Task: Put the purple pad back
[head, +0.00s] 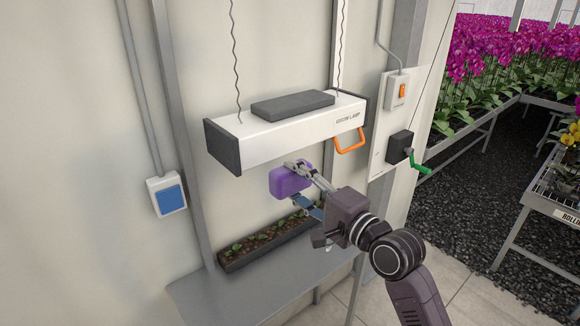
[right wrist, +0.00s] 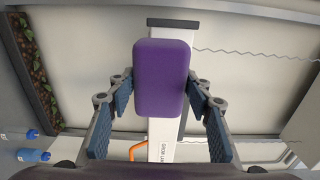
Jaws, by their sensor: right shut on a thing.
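My right gripper (head: 306,187) is shut on the purple pad (head: 287,181), a rounded block. It holds the pad in the air, below the white lamp (head: 290,128) in the head view. In the right wrist view the pad (right wrist: 160,78) sits between the two fingers (right wrist: 160,95) and covers part of the lamp (right wrist: 163,148) behind it. The lamp hangs by two wavy cords and has dark ends, a dark grey block (head: 293,104) on top and an orange handle (head: 351,142). My left gripper is in neither view.
A long planter (head: 268,244) with seedlings stands on a grey shelf (head: 265,290) below the lamp. A blue-faced wall box (head: 168,194) is at left. A switch box (head: 396,91) and a black box with a green crank (head: 418,163) are at right. Blue bottles (right wrist: 33,155) show in the wrist view.

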